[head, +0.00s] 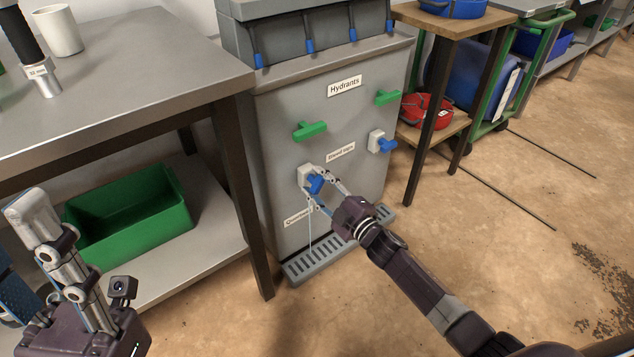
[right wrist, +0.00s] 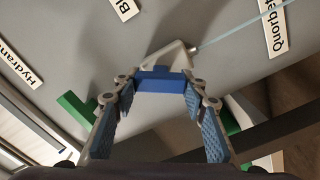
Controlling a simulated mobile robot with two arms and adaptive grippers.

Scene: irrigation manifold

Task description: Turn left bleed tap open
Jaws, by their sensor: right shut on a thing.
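The left bleed tap (head: 315,184) has a blue handle on a pale body, low on the front of the grey cabinet (head: 285,115). My right gripper (head: 325,180) is shut on this blue handle, which shows between its fingertips in the right wrist view (right wrist: 161,81). The handle lies crosswise between the fingers there. A thin pale line (head: 309,235) runs down from the tap toward the grate, like a trickle. The right bleed tap (head: 381,143) is also blue, up and to the right. My left gripper (head: 35,212) is at the lower left, away from the cabinet; its jaw opening is unclear.
Two green hydrant handles (head: 310,131) (head: 387,97) sit above the taps. A slotted drain grate (head: 318,262) lies at the cabinet's foot. A steel bench (head: 110,85) with a green bin (head: 128,220) below stands left; a wooden stand (head: 450,25) stands right. Floor at right is mostly clear.

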